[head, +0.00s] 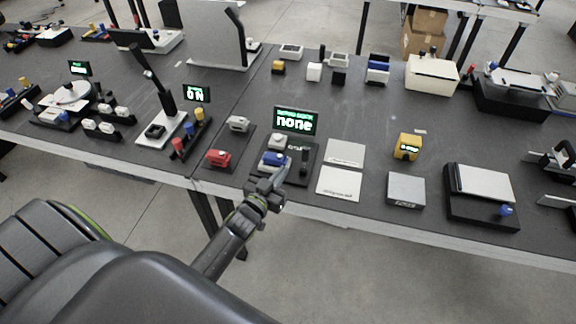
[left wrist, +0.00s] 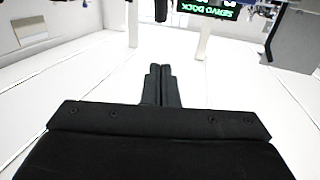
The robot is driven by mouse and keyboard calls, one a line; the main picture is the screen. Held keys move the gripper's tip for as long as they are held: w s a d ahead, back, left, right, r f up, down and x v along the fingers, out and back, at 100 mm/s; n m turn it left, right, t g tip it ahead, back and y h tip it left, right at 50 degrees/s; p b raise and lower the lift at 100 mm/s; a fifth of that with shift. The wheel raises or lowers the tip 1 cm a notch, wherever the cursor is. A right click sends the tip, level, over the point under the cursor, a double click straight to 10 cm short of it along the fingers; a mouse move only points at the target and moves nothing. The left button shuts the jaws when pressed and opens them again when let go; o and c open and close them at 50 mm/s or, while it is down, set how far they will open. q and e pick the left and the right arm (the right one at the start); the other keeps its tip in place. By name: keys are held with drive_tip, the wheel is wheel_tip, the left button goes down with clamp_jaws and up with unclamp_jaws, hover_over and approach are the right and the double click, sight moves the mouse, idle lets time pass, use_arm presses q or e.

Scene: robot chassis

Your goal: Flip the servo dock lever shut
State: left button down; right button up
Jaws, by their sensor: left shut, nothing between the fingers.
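The servo dock (head: 290,178) is a black base near the front edge of the table, with a blue servo (head: 273,159) on it. A dark upright post (head: 304,160), which looks like its lever, stands on the base's right side. A screen behind it (head: 297,121) reads "none". My left gripper (head: 268,190) is shut and empty, just in front of the dock at the table edge; I cannot tell whether it touches. In the left wrist view my fingertips (left wrist: 162,70) are together, and the green SERVO DOCK label (left wrist: 208,9) shows at the top. My right gripper is not in view.
A red block (head: 218,158) and a grey block (head: 238,124) sit left of the dock. Flat light plates (head: 339,184) lie close on its right. A yellow device (head: 407,147) and a grey box (head: 406,189) stand farther right. The floor before the table is clear.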

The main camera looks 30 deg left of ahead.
use_arm(q)
drive_tip(key=shift+s+r, duration=0.2)
drive_tip(key=shift+s, duration=0.35)
drive_tip(key=shift+s+r, duration=0.15)
drive_tip(key=shift+s, duration=0.4)
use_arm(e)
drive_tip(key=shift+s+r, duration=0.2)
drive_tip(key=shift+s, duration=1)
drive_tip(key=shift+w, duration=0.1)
use_arm(q)
drive_tip(key=shift+f, duration=0.1)
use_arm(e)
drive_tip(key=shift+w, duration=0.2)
